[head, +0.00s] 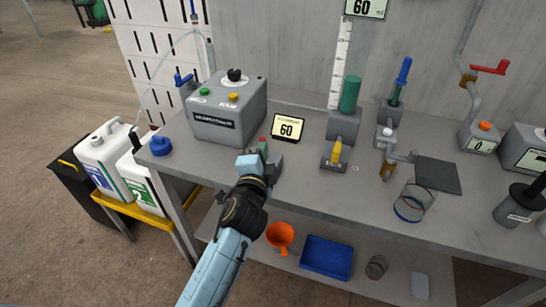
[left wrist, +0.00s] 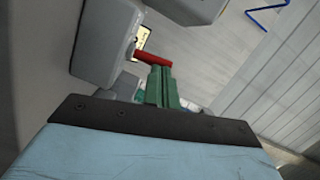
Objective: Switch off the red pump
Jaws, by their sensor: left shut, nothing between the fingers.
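The red pump shows as a grey block (head: 275,166) near the front of the bench, partly hidden behind my left gripper. A bit of its red lever (head: 263,139) shows just beyond the fingertips. In the left wrist view the red lever (left wrist: 153,59) sticks out sideways from a grey body (left wrist: 104,42). My left gripper (head: 262,150) is shut and empty. Its green fingers (left wrist: 160,84) are at the lever's free end, touching it or very close; I cannot tell which. My right gripper is not in view.
A similar block with a yellow lever (head: 337,152) stands to the right. A small sign reading 60 (head: 288,127) stands behind the red pump. A grey control box (head: 228,110) is at the left, and a clear cylinder (head: 411,205) stands at the right front.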

